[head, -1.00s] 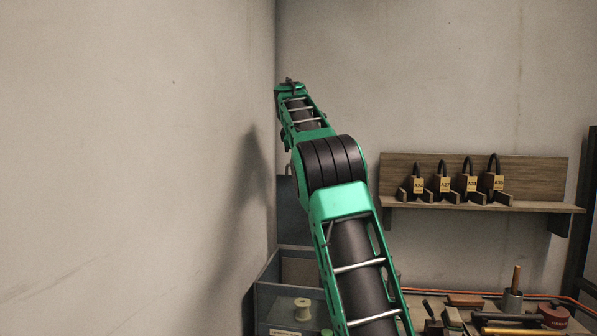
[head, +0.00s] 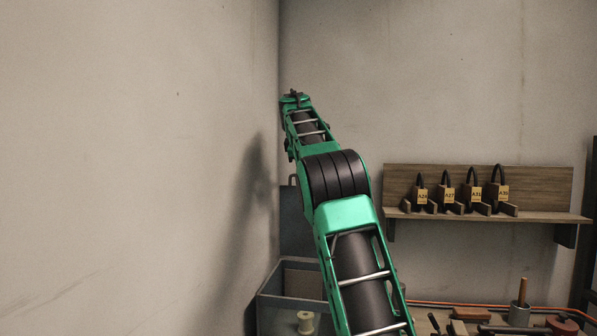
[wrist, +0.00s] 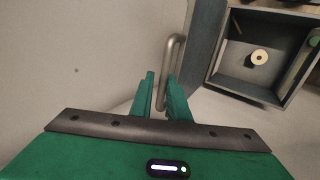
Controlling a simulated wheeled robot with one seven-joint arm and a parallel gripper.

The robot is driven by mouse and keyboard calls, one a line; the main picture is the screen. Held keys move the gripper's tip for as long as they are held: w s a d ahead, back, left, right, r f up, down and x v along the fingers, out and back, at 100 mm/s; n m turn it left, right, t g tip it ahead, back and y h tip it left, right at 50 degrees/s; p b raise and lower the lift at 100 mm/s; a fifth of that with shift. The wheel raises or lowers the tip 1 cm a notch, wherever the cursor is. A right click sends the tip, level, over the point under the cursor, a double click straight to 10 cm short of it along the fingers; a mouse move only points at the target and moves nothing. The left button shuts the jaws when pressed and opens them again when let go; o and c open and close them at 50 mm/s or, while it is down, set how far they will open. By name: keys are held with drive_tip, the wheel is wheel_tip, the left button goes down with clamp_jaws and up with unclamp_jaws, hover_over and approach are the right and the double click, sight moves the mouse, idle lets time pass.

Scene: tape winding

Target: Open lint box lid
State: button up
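The lint box (head: 262,302) stands in the corner at the bottom of the head view, open at the top. Its dark blue-grey lid (head: 291,235) stands upright at the back, partly hidden by my arm. A metal bar handle (wrist: 175,45) is on the lid. The wrist view also shows the open box (wrist: 213,72) at right and part of the lid (wrist: 200,45). My gripper (wrist: 161,78) is open, its green fingers a little apart, with the handle showing between and beyond them. In the head view my gripper (head: 293,95) is above the lid, near the wall corner.
A pale spool (head: 305,322) lies in the box. A wooden shelf (head: 400,214) with several tagged padlocks is on the back wall. A cluttered bench with tools (head: 472,314) is at lower right. The left wall is close beside my arm.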

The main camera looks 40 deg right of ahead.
drive_tip(key=v, duration=1)
drive_tip(key=shift+a+r, duration=0.15)
drive_tip(key=shift+r, duration=0.15)
drive_tip(key=s+f+m+g+y, duration=0.25)
drive_tip(key=s+f+m, duration=0.45)
drive_tip(key=s+f, duration=0.7)
drive_tip(key=s+a+f+m, duration=0.2)
drive_tip(key=s+a+f, duration=0.3)
drive_tip(key=s+f, duration=0.5)
drive_tip(key=s+a+f+m+g+y, duration=0.1)
drive_tip(key=s+a+f+m, duration=0.2)
drive_tip(key=s+f, duration=0.7)
drive_tip(key=s+a+f+m+g+y, duration=0.1)
drive_tip(key=s+a+f+m, duration=0.2)
drive_tip(key=s+a+f, duration=0.5)
drive_tip(key=s+f, duration=0.2)
drive_tip(key=s, duration=0.2)
drive_tip(key=shift+s+r+y, duration=0.1)
drive_tip(key=shift+y, duration=0.15)
